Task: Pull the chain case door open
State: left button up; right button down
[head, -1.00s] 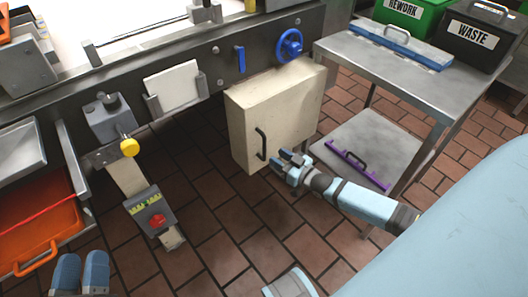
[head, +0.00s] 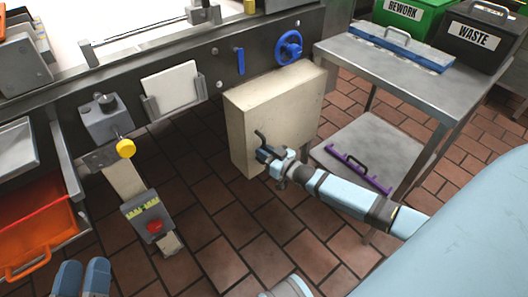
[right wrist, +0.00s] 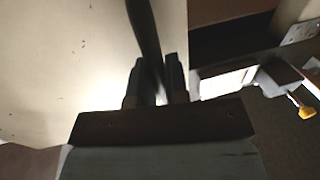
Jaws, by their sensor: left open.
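The chain case door is the cream front of a box-shaped case (head: 243,128) below the machine's rail. It looks shut in the head view. Its dark upright bar handle (head: 261,137) is partly hidden by my right gripper (head: 266,154). In the right wrist view the handle (right wrist: 143,25) runs down between the two fingers of my right gripper (right wrist: 157,85), with the cream door face (right wrist: 65,65) behind. Whether the fingers press on the handle I cannot tell. My left gripper (head: 82,278) is open at the bottom left, far from the door.
A steel side table (head: 410,78) with a lower shelf (head: 350,145) stands right of the case. A purple bar (head: 358,170) lies on the shelf. Brick floor in front of the case is clear.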

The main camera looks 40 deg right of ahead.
pick_arm(q)
jog(key=a+f+y+p, duration=0.1)
jog(key=p, duration=0.3)
jog(key=shift+a+n+g+y, duration=0.25)
jog(key=shift+n+g+y, duration=0.05)
jog(key=shift+g, duration=0.1)
pick_arm(e)
jog(key=s+d+n+g+y, duration=0.2)
jog(key=s+d+n+y, duration=0.1)
jog(key=s+d, duration=0.4)
jog(key=s+d+n+g+y, duration=0.3)
jog(key=s+d+y, duration=0.2)
jog(key=s, duration=0.9)
jog(key=d, duration=0.3)
jog(key=shift+s+d, duration=0.2)
jog(key=shift+d, duration=0.05)
pick_arm(q)
jog(key=shift+w, duration=0.1)
pick_arm(e)
jog(key=c, duration=1.1)
grip_release()
jog(key=shift+c, duration=0.2)
